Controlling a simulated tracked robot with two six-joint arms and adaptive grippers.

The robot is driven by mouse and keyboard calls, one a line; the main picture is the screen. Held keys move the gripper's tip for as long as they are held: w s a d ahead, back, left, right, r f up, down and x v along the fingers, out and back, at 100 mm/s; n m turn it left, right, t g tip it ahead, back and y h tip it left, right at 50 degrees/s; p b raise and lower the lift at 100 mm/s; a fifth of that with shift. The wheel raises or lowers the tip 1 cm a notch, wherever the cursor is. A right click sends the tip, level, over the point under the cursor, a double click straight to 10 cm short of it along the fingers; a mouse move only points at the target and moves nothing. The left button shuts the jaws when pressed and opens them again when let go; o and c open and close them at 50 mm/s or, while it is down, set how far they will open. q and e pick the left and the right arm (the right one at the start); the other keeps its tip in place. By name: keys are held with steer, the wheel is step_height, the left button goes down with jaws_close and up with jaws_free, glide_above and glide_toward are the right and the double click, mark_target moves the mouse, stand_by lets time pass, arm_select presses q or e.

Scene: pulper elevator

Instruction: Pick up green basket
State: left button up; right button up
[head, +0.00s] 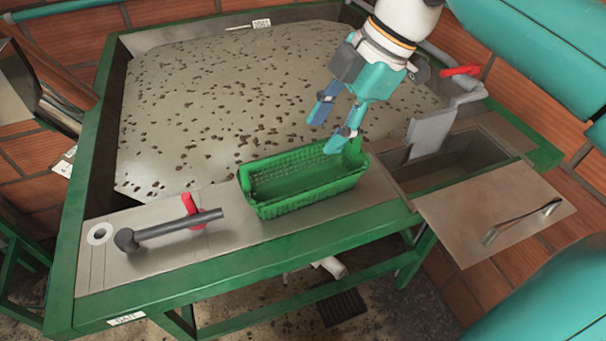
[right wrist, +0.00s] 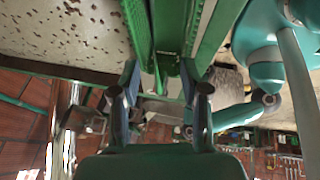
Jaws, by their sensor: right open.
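The green basket (head: 285,203) stands upright on the metal ledge along the front of the tank. Its raised green end (head: 356,152) is at the right. My right gripper (head: 331,128) is open, just above the basket's right rear part, with its fingers pointing down. In the right wrist view the green basket (right wrist: 170,38) lies ahead of the open fingers, and a narrow green part shows between the fingertips (right wrist: 161,78). I cannot tell whether a finger touches it. My left gripper is not in view.
The green-framed tank (head: 215,85) holds murky water with dark floating beans. A grey pipe handle (head: 165,230) and a red lever (head: 192,209) are left of the basket. At right are an open compartment (head: 455,167), a grey plate (head: 431,132) and a metal lid (head: 490,205).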

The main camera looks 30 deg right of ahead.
mark_target(314, 142)
steer(key=shift+w+p+x, duration=0.15)
steer(key=shift+x, duration=1.2)
steer(key=shift+w+p+x, duration=0.15)
steer(key=shift+x, duration=1.2)
steer(key=shift+d, duration=0.1)
jaws_close()
